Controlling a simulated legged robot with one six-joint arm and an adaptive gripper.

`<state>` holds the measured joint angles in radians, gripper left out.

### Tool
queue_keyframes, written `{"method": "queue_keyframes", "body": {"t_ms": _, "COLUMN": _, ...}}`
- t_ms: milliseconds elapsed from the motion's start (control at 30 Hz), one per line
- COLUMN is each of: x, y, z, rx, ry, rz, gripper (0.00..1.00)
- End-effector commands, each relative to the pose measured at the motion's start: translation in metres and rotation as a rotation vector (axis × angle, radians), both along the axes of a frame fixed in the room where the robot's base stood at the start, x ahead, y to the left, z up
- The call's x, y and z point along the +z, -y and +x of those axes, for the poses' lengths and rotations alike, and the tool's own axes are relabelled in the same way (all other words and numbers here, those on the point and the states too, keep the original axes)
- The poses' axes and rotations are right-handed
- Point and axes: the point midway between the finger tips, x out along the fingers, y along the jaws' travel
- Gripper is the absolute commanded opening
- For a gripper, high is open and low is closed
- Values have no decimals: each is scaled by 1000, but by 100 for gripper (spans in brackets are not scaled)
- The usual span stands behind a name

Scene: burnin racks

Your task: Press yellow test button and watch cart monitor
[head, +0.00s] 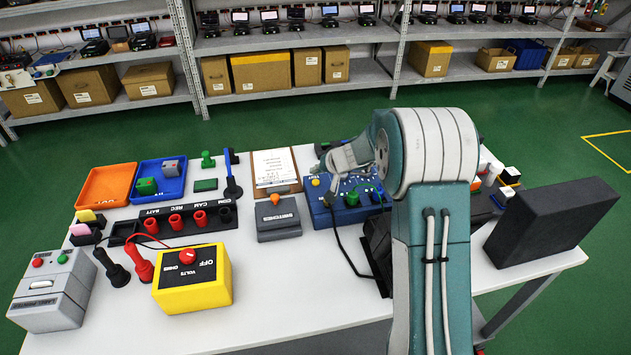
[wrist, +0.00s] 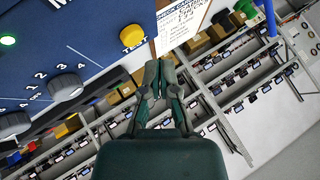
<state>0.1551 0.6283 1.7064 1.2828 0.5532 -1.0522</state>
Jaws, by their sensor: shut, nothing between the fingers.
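A blue test box (head: 322,216) stands on the white cart top, with a yellow button (head: 315,182) at its far left corner.
A yellow meter (head: 195,295), a grey labeller (head: 50,300), orange (head: 104,187) and blue trays, and a grey switch box (head: 278,224) crowd the cart's left. A clipboard (head: 275,166) lies beside the blue box. The front middle of the cart top is clear. Shelves stand behind.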

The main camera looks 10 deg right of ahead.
Motion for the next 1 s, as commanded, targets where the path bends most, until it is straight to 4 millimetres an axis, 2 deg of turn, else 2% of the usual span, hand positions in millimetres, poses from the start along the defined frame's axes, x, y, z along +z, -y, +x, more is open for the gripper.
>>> {"method": "queue_keyframes", "body": {"t_ms": 433, "x": 37, "y": 0, "z": 0, "rx": 0, "ry": 1, "rz": -1, "gripper": 0}}
{"method": "queue_keyframes", "body": {"t_ms": 1000, "x": 40, "y": 0, "z": 0, "rx": 0, "ry": 0, "rz": 0, "gripper": 0}}
